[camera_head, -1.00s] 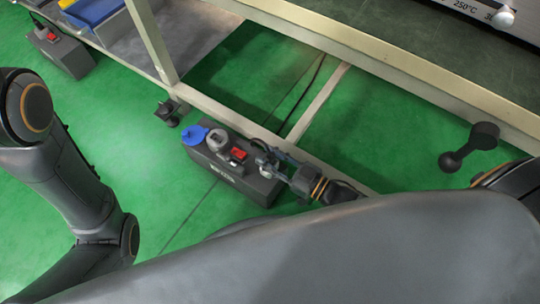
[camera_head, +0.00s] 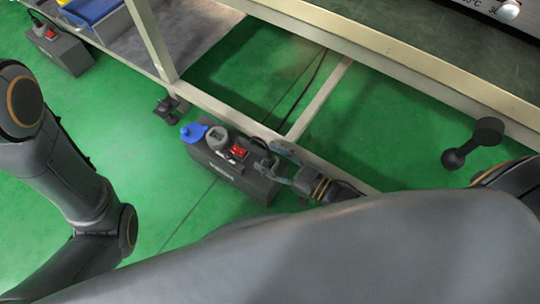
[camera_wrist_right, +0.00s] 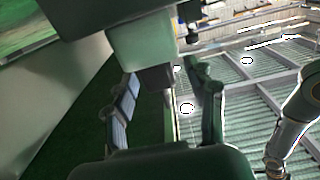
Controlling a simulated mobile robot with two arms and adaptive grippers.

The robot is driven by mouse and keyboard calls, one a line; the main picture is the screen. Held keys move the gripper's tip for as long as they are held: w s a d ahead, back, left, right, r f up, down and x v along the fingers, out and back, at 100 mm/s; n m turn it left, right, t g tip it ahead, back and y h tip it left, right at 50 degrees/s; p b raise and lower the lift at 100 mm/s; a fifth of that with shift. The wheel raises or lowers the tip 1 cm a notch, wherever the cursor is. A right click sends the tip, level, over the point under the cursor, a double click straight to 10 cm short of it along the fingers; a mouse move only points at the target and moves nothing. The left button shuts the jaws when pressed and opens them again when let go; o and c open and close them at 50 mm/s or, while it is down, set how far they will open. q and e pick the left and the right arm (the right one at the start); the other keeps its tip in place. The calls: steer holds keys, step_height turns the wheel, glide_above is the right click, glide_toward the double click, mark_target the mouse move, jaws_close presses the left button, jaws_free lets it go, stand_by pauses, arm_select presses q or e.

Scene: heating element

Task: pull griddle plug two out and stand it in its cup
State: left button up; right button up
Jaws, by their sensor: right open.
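A dark box (camera_head: 225,172) with pale lettering stands on the green floor below the bench frame. On its top are a blue round part (camera_head: 193,132), a grey round fitting (camera_head: 217,137) and a red switch (camera_head: 238,152). My right gripper (camera_head: 268,160) is at the right end of the box, with its fingers apart. In the right wrist view the open fingers (camera_wrist_right: 165,95) flank a pale block with a dark lower end (camera_wrist_right: 155,77); I cannot tell whether this is the plug or whether they touch. My left gripper is out of view.
A bench frame rail (camera_head: 315,105) runs close behind the box. A second dark box with a red switch (camera_head: 51,34) stands at upper left, beside blue and yellow bins (camera_head: 90,10). A dark caster (camera_head: 455,158) is at right. Green floor is clear left of the box.

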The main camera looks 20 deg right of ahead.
steer(key=v, duration=1.1)
steer(key=shift+s+d, duration=0.2)
steer(key=shift+s, duration=0.05)
